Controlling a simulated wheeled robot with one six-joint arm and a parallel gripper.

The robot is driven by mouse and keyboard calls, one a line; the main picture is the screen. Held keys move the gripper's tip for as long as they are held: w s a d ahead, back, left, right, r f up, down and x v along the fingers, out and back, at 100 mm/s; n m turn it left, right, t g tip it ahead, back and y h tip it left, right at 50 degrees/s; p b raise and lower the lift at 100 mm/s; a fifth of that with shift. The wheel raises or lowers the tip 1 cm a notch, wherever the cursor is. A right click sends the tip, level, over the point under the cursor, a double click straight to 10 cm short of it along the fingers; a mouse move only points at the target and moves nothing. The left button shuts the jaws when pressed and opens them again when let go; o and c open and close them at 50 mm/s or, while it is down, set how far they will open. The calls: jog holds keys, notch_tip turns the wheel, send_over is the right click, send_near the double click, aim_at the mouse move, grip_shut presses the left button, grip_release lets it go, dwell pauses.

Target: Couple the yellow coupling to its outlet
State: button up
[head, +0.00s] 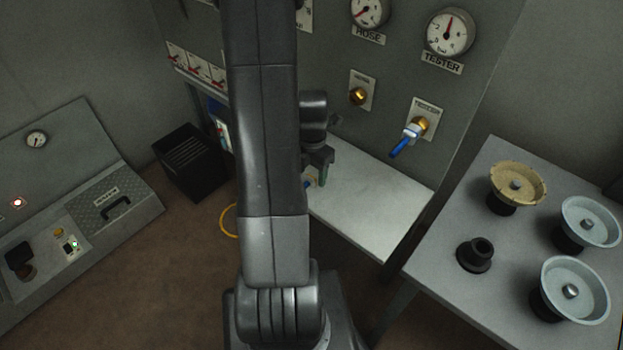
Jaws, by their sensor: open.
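The yellow coupling itself is not visible; a loop of yellow hose (229,220) shows on the floor, partly hidden behind my arm. On the grey panel, a brass outlet (358,96) sits bare below the gauge marked HOSE. A second brass outlet (421,124), below the TESTER gauge, has a blue-handled fitting (408,138) on it. My gripper (322,178) is open, left of and below the bare outlet, above the left part of the pale bench. My arm hides much of the middle of the view.
The pale bench (365,205) below the panel is largely clear; a small blue thing (308,184) shows by my gripper. A side table (440,225) at right holds several round dishes and black parts. A black bin (190,165) and a control console (80,200) stand left.

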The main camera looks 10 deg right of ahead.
aim_at(311, 177)
jog(key=shift+f, duration=1)
jog(key=c, duration=1)
notch_tip(311, 177, up, 10)
jog(key=shift+r, duration=0.1)
jog(key=shift+s, duration=0.1)
